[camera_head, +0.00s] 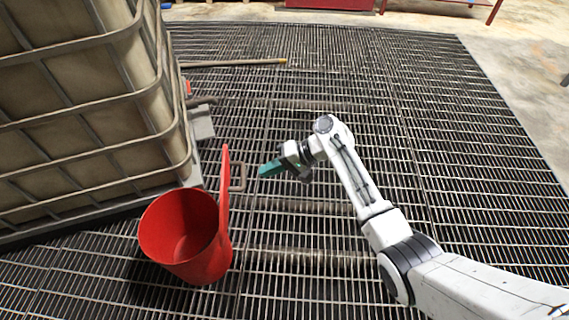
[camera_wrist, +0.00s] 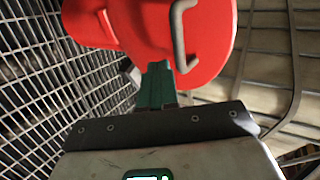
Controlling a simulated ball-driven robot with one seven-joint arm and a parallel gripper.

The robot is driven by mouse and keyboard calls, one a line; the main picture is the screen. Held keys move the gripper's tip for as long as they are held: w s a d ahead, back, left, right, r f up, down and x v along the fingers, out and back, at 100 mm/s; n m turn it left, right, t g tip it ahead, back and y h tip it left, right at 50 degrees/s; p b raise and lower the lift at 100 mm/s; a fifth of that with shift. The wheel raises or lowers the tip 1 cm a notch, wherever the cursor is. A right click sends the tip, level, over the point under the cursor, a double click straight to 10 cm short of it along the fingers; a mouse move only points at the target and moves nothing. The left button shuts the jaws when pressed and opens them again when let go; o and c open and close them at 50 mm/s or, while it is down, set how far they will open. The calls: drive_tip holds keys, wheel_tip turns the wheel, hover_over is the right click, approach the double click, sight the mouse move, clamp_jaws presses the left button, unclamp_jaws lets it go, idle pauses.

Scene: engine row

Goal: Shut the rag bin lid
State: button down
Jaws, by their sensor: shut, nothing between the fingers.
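The red rag bin (camera_head: 205,262) stands open on the grating at the left in the head view, and its inside shows. Its red lid (camera_head: 224,185) stands upright on the bin's right side, nearly edge-on. A grey handle (camera_head: 238,178) sticks out from the lid's right face. My gripper (camera_head: 264,171), with teal fingers, is shut and empty just right of the handle, with a small gap in the head view. In the wrist view the fingers (camera_wrist: 158,80) point at the red lid (camera_wrist: 130,22), and the handle (camera_wrist: 178,38) is just beyond them. Contact cannot be told there.
A large caged tank (camera_head: 90,110) stands close behind and left of the bin. A pole with a yellow tip (camera_head: 235,63) lies on the grating at the back. The grating (camera_head: 470,150) right of my arm is clear.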

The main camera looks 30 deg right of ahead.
drive_tip(key=a, duration=0.1)
drive_tip(key=w+a, duration=0.1)
drive_tip(key=a, duration=0.1)
drive_tip(key=shift+w+a, duration=0.1)
drive_tip(key=shift+w, duration=0.15)
drive_tip(key=shift+r, duration=0.1)
